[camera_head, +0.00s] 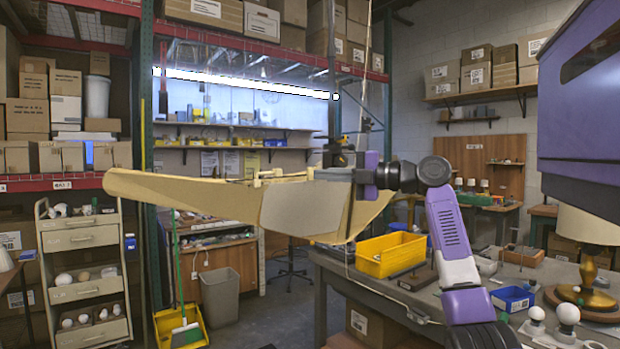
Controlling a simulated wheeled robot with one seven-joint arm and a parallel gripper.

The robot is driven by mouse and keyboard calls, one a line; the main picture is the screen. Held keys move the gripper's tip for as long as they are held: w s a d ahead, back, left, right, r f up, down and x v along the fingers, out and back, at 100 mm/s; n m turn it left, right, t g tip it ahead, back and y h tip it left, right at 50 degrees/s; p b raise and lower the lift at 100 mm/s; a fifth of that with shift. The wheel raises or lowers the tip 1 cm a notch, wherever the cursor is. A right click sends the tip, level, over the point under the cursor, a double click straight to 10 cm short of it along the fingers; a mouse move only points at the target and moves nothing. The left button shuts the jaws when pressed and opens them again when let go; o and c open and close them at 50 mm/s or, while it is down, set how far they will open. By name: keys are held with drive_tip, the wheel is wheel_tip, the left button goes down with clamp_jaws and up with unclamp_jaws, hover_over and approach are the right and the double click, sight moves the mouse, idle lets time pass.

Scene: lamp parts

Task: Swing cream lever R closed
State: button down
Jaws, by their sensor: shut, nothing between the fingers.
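A large cream part (210,192) with a long tapered end stretches across the middle of the view. Small cream fittings (268,177) stand along its top edge; I cannot tell which of them, if any, is lever R or how far it is swung. My gripper (338,158) is at the right end of the cream part, dark and partly lost against the fittings there. It is shut and holds nothing. I cannot tell whether it touches the cream part. My purple and white arm reaches in from the lower right.
A grey workbench (395,302) at right carries a yellow bin (390,254), a small blue bin (512,298), white bulbs (566,317) and a brass lamp (586,295). A drawer cart (82,237) stands at left. A grey waste bin (219,295) and yellow bucket (181,327) are on the floor.

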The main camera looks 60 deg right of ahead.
drive_tip(key=shift+s+d, duration=1.15)
drive_tip(key=shift+s, duration=0.3)
